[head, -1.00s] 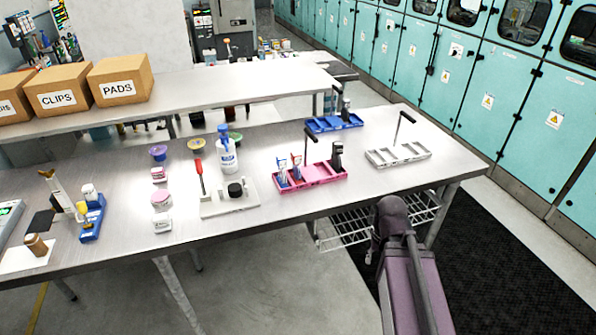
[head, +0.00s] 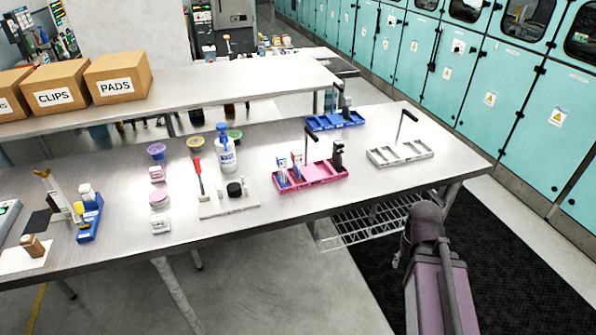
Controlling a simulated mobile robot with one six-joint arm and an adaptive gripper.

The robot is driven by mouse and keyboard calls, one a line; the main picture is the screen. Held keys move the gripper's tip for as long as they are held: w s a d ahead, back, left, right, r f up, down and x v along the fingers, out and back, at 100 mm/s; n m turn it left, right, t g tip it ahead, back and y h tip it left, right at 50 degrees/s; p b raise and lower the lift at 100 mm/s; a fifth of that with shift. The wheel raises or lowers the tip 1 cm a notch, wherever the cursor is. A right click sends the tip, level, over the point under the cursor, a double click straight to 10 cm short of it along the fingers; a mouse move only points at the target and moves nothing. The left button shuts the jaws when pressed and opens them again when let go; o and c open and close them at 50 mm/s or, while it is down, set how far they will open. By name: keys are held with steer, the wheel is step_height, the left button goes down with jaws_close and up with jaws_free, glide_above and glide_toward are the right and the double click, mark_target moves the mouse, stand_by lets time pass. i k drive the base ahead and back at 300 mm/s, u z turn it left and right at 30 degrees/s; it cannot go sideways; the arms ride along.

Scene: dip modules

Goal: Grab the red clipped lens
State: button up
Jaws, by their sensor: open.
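A pink tray (head: 318,174) stands near the front edge of the table, right of the middle. Two small upright pieces stand in its left part: a blue and white one (head: 282,172) and one with some red on it (head: 297,165). The piece with red may be the red clipped lens, but it is too small to tell. A dark upright piece (head: 338,155) stands at the tray's right end. My arm is at the lower right, in front of the table and away from the tray. My gripper cannot be made out; the arm hides it.
A blue tray (head: 335,121) stands behind the pink one, and a white tray (head: 400,153) with a dark post to its right. A wire shelf (head: 370,225) juts below the table edge.

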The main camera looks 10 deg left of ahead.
mark_target(296, 155)
steer(key=z, duration=0.1)
steer(key=k, duration=1.4)
steer(key=u, duration=1)
steer(key=i, duration=1)
steer(key=u, duration=0.05)
